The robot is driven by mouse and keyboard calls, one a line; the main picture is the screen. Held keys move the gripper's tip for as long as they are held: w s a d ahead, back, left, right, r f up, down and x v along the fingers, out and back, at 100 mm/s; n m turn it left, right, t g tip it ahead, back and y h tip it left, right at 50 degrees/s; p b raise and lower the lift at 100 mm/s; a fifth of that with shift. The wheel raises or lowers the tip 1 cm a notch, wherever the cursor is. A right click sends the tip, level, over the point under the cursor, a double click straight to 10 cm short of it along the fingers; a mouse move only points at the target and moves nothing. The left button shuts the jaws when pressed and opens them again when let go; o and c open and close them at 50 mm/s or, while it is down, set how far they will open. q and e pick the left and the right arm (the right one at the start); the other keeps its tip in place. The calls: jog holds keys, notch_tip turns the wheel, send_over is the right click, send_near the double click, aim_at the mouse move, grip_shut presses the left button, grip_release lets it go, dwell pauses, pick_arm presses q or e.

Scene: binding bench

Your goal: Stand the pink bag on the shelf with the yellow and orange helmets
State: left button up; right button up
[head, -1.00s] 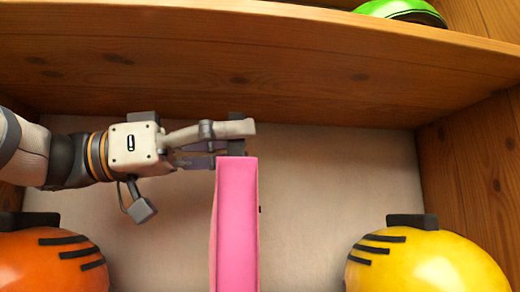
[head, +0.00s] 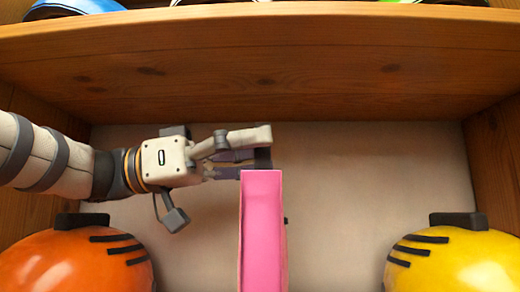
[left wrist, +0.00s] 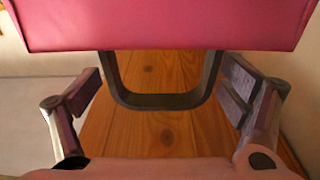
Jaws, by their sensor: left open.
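The pink bag (head: 262,230) is in the shelf bay between the orange helmet (head: 75,262) at left and the yellow helmet (head: 455,262) at right, apart from both. Its narrow top face shows in the head view. In the left wrist view, the bag (left wrist: 165,25) fills the top and its dark U-shaped handle (left wrist: 160,101) stands out from it. My left gripper (head: 262,150) is at the bag's far top end. Its fingers are open on either side of the handle, with gaps. The bag's base is hidden. My right gripper is not in view.
A wooden shelf board (head: 260,60) runs above the arm, with a blue helmet (head: 75,8) and other partly seen helmets on it. Wooden side walls (head: 498,150) close the bay. Free room lies between the bag and each helmet.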

pick_arm(q)
jog(key=shift+a, duration=0.15)
jog(key=a+f, duration=0.1)
jog(key=a, duration=0.6)
